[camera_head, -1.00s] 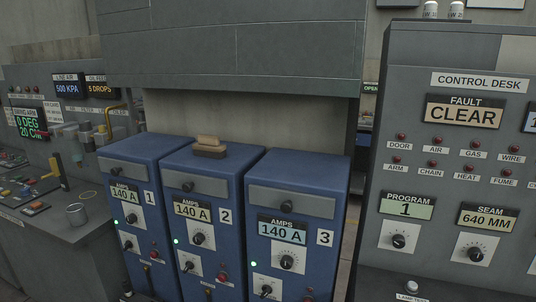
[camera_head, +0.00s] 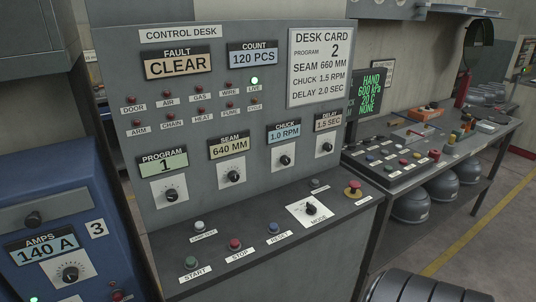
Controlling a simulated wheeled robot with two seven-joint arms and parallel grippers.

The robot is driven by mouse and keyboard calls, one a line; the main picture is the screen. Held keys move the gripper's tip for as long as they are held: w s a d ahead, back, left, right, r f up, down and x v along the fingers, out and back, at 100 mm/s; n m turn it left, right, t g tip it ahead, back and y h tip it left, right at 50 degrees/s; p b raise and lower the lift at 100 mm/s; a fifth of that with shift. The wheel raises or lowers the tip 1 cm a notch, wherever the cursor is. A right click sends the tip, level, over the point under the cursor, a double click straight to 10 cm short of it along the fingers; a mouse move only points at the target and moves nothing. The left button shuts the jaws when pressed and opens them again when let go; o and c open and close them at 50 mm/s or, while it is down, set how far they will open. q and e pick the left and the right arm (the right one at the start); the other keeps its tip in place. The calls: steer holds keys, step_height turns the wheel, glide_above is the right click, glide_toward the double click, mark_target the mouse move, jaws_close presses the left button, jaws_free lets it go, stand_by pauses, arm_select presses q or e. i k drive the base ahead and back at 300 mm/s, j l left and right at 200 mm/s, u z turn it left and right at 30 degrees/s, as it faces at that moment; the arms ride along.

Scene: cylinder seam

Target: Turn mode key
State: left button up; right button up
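The mode key is a black rotary knob (camera_head: 310,208) on a white plate labelled MODE, on the sloping front shelf of the grey control desk (camera_head: 225,108). Its exact pointing direction is too small to tell. A red mushroom button (camera_head: 353,188) on a yellow base sits to its right. The RESET (camera_head: 273,227), STOP (camera_head: 235,244) and START (camera_head: 191,262) buttons sit to its left. The desk reads FAULT CLEAR, PROGRAM 1, SEAM 640 MM, CHUCK 1.0 RPM, DELAY 1.5 SEC. Neither of my grippers shows in the head view.
A desk card (camera_head: 320,66) lists program 2, seam 660 mm, chuck 1.5 rpm, delay 2.0 sec. A blue power cabinet (camera_head: 60,225) stands at the left. A bench (camera_head: 440,150) with buttons stands at the right, rounded grey vessels (camera_head: 411,205) beneath. Open floor (camera_head: 490,225) lies at the right.

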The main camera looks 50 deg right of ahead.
mark_target(310, 210)
steer(key=z, duration=1.6)
